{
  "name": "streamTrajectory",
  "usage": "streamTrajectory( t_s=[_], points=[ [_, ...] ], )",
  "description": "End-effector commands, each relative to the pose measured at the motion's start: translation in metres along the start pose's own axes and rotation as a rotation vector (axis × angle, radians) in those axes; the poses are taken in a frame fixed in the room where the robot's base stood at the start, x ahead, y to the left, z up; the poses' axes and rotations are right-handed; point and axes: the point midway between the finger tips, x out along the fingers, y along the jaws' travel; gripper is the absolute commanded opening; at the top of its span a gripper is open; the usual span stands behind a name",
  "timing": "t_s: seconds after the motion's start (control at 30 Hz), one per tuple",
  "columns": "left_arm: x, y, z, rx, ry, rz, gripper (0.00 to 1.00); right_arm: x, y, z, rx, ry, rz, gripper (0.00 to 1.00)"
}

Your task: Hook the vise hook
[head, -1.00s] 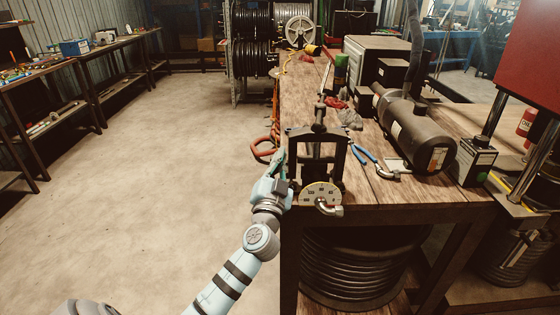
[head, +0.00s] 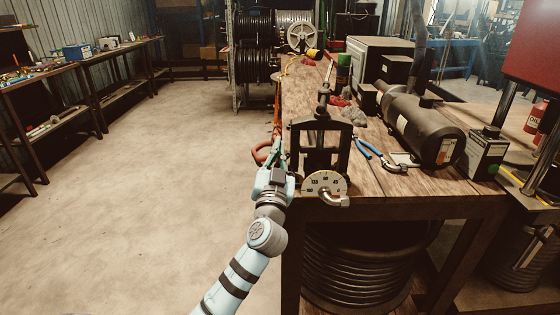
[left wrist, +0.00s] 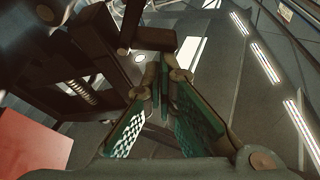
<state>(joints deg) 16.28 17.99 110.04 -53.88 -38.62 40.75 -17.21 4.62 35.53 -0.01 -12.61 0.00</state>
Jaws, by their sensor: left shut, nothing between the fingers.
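The vise (head: 347,150) is a dark upright frame at the near left corner of the workbench, with a screw and handle on top. A cream dial plate (head: 325,184) and a bent metal fitting stand in front of it. My left gripper (head: 277,153) is just left of the vise frame, shut and empty, fingers pointing away from me. In the left wrist view its green-padded fingers (left wrist: 161,85) come together near a dark block (left wrist: 154,39) of the vise frame. I cannot make out the vise hook for certain. My right gripper is not in view.
The wooden bench (head: 400,187) holds blue-handled pliers (head: 367,147), a dark cylinder machine (head: 420,130) and boxes. An orange-red loop (head: 260,152) hangs beside the bench, left of my gripper. The floor (head: 170,180) to the left is clear.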

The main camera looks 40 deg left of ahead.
Motion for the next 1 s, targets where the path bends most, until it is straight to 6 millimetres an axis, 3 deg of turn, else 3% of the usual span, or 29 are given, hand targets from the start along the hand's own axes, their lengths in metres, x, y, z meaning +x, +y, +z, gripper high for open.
streamTrajectory(
  t_s=[0.03,0.1,0.33,0.5,0.73,0.8,1.0],
  points=[
    [-0.004,0.002,0.01,-0.039,0.002,-0.014,0.0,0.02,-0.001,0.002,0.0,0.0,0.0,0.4],
    [-0.004,0.001,0.013,-0.102,0.003,-0.036,0.0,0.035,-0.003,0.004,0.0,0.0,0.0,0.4],
    [-0.006,-0.002,0.018,-0.299,0.001,-0.104,0.0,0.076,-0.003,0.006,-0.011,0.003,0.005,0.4],
    [-0.007,-0.003,0.021,-0.421,0.0,-0.147,0.0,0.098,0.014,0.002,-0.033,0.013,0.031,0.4],
    [-0.008,-0.004,0.022,-0.533,0.0,-0.186,0.0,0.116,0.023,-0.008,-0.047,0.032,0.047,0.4],
    [-0.008,-0.005,0.022,-0.554,0.0,-0.194,0.0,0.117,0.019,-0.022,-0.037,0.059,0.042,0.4],
    [-0.007,-0.005,0.022,-0.586,-0.001,-0.204,0.0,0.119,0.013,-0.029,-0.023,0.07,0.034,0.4]
  ],
)
